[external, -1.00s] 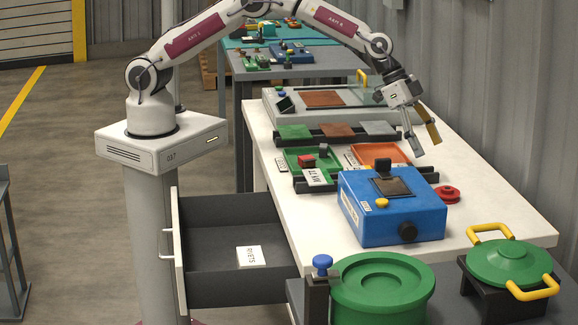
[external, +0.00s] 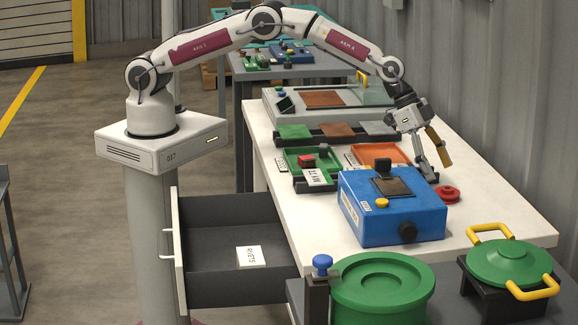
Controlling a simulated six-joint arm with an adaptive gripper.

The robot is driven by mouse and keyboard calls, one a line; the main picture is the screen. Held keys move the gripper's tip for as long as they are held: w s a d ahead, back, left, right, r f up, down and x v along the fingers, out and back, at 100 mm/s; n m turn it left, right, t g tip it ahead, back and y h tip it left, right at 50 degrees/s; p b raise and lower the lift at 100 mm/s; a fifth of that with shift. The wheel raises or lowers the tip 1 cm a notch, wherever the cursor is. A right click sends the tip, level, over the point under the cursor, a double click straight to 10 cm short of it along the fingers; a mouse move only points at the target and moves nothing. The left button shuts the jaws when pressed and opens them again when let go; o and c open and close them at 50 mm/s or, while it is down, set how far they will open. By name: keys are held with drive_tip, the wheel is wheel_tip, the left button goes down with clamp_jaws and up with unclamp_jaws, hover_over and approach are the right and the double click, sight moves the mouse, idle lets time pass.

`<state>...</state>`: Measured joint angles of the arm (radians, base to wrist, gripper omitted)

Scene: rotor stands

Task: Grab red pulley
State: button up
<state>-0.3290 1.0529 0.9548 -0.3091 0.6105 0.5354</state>
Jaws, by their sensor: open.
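The red pulley (external: 447,193) lies on the white table top, just right of the blue box's back corner. It is small, round and flanged. My gripper (external: 441,173) is open and empty, pointing down, a little above and to the left of the pulley. One finger is grey and the other is brownish yellow. The fingers look apart from the pulley, though the exact height gap is hard to tell.
The blue box (external: 390,218) with a yellow button and black knob stands close left of the pulley. Orange tray (external: 378,153) and green tray (external: 305,157) lie behind it. The table (external: 490,205) is clear right of the pulley. Green lidded pots stand in front.

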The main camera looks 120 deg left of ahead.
sight(447, 188)
drive_tip(key=shift+w+f, duration=0.1)
drive_tip(key=shift+f, duration=0.05)
idle(0.3)
drive_tip(key=shift+x, duration=2.5)
drive_tip(key=shift+a, duration=0.15)
drive_tip(key=c, duration=1.4)
